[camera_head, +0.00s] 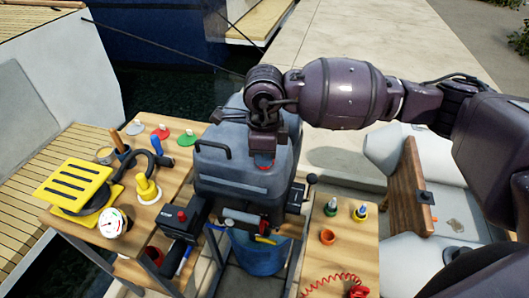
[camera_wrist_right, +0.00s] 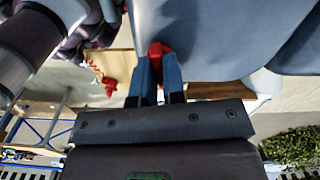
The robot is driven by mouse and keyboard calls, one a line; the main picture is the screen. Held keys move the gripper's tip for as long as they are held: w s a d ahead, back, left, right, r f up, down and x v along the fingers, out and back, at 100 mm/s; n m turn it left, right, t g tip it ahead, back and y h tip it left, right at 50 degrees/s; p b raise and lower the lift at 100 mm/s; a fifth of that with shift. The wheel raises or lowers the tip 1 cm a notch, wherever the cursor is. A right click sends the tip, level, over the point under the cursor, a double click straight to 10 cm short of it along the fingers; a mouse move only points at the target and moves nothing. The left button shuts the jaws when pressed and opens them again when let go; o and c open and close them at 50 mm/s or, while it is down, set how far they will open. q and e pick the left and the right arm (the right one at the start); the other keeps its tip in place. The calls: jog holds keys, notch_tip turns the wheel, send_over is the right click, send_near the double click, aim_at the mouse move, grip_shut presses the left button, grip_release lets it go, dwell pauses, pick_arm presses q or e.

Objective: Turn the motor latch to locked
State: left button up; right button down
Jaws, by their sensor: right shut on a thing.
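The outboard motor (camera_head: 235,165) has a large grey-blue cowl and stands in the middle of the head view. Its red latch (camera_head: 263,162) shows as a small red patch on the cowl, just below my right gripper (camera_head: 264,152). In the right wrist view, the two blue fingers of my right gripper (camera_wrist_right: 157,68) are closed around the red latch (camera_wrist_right: 158,49), beside the cowl (camera_wrist_right: 215,35). The fingers hide part of the latch, and I cannot tell its exact angle. My left gripper is not in view.
A wooden bench (camera_head: 110,215) on the left holds a yellow slatted item (camera_head: 73,184), a round gauge (camera_head: 114,224) and tools. A smaller wooden top (camera_head: 345,250) on the right holds cones and a red coiled cord (camera_head: 335,284). A black-knobbed lever (camera_head: 311,180) stands right of the motor.

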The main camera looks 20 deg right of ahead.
jog(key=shift+m, duration=1)
jog(key=c, duration=1.2)
grip_release()
notch_tip(320, 180, up, 11)
jog(key=shift+s+f, duration=0.1)
jog(key=shift+f, duration=0.1)
